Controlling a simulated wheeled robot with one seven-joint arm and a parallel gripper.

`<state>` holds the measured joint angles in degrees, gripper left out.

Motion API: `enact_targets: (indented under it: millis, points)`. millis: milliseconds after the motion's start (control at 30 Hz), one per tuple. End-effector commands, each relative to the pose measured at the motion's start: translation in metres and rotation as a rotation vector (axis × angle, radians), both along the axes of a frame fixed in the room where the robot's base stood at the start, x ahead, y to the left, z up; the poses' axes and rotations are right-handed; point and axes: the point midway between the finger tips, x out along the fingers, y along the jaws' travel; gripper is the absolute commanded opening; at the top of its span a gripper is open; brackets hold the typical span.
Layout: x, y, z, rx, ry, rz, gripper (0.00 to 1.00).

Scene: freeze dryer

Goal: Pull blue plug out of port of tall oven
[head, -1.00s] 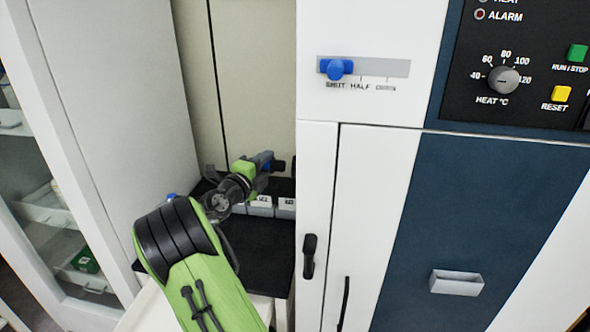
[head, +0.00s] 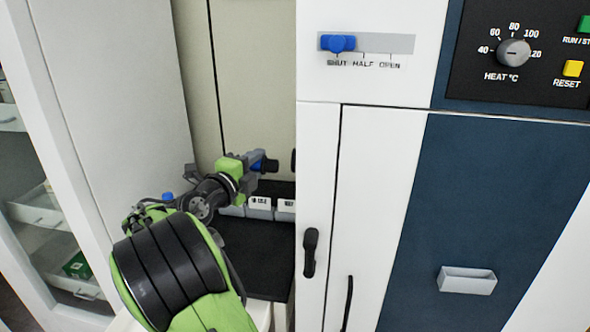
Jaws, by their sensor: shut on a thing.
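The tall oven (head: 390,190) is the white and dark blue cabinet on the right, with a heat dial and a blue slider. My gripper (head: 268,164) is left of its side edge, small in view and pointing right. It is shut on the blue plug (head: 257,158), of which only a little blue shows between the dark fingers. A dark round part (head: 293,160), perhaps the port, sticks out at the oven's left edge. A visible gap separates it from my gripper. The port's opening faces away and is hidden.
A small blue thing (head: 168,196) shows behind my arm. A white cabinet (head: 120,80) with glazed shelves stands close on the left. A beige wall closes the back.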

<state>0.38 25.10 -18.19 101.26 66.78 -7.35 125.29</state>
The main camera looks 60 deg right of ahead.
Motion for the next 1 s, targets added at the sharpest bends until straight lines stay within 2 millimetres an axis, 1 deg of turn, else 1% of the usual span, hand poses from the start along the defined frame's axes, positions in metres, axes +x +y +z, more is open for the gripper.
enact_targets:
  millis: [33,533,633,1000]
  points:
    - [-0.002,0.004,-0.002,0.000,-0.003,0.001,0.03]
    - [-0.019,0.045,0.010,0.001,-0.002,0.001,0.03]
    - [-0.021,0.048,0.012,0.001,0.000,0.000,0.03]
    - [-0.021,0.048,0.013,0.000,0.000,-0.001,0.03]
